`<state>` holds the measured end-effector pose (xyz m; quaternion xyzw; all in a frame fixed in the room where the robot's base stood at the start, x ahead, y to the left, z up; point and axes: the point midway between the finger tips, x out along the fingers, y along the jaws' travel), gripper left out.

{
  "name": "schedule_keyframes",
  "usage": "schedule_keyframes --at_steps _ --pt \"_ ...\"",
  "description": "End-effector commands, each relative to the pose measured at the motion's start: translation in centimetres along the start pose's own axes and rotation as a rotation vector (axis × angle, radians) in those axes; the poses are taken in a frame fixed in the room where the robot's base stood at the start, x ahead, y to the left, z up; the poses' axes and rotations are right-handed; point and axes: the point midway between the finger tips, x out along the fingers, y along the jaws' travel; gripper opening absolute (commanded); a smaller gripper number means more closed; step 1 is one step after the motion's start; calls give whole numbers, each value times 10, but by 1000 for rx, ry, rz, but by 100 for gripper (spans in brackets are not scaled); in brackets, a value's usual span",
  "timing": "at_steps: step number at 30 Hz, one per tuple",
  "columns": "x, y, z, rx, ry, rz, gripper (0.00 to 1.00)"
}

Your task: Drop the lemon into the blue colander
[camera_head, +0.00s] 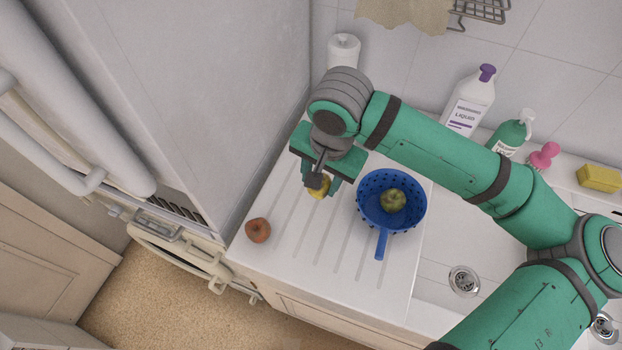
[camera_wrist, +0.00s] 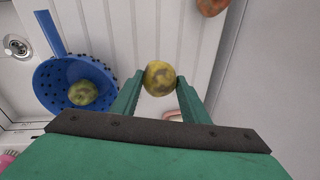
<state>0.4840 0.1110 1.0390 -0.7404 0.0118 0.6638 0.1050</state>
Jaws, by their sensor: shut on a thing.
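My gripper (camera_head: 325,187) is shut on a yellow, brown-blotched lemon (camera_head: 319,190), left of the colander in the head view. In the wrist view the lemon (camera_wrist: 159,77) sits between the two green fingertips (camera_wrist: 159,82). The blue colander (camera_head: 380,216) stands on the white draining board with its handle toward the front. It also shows at the left of the wrist view (camera_wrist: 50,85). A greenish-yellow blotched fruit (camera_head: 392,200) lies inside the colander. I cannot tell how high the lemon is above the board.
A reddish-brown fruit (camera_head: 258,230) lies near the board's front left edge. The sink lies right of the colander. A tall grey cabinet is at left.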

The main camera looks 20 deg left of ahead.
Motion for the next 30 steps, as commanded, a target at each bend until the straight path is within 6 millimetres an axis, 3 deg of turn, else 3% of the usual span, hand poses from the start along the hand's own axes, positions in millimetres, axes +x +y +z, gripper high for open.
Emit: schedule_keyframes --at_steps 1,6,13,30 --pt "-12 7 2 1 3 -2 17" --pt "-35 40 20 3 1 -2 17" --pt "-56 67 34 3 1 -1 17" --pt "-63 77 40 0 0 0 17"
